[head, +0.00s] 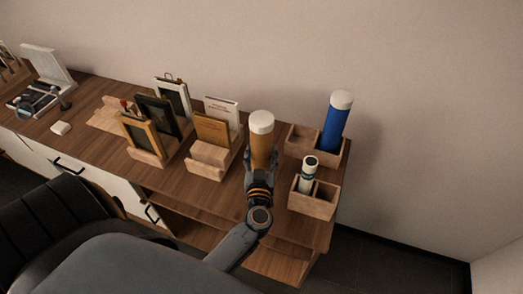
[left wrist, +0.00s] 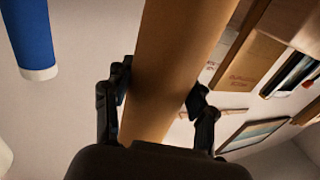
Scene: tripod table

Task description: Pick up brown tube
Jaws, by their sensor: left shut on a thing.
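The brown tube (head: 262,150) stands roughly upright with a white cap at its top, in the middle of the head view. My left gripper (head: 262,172) is shut on its lower part. In the left wrist view the brown tube (left wrist: 178,60) runs between the two fingers of the left gripper (left wrist: 157,100), one finger on each side. The tube's lower end is hidden behind the gripper in the head view, so I cannot tell whether it touches the table. My right gripper is in neither view.
A wooden box right of the tube holds a blue tube (head: 334,122); a nearer box (head: 312,206) holds a small white tube (head: 308,172). Left of the gripper stand a wooden holder with books (head: 210,155) and several picture frames (head: 140,134). The wooden tabletop (head: 185,174) has bare patches in front.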

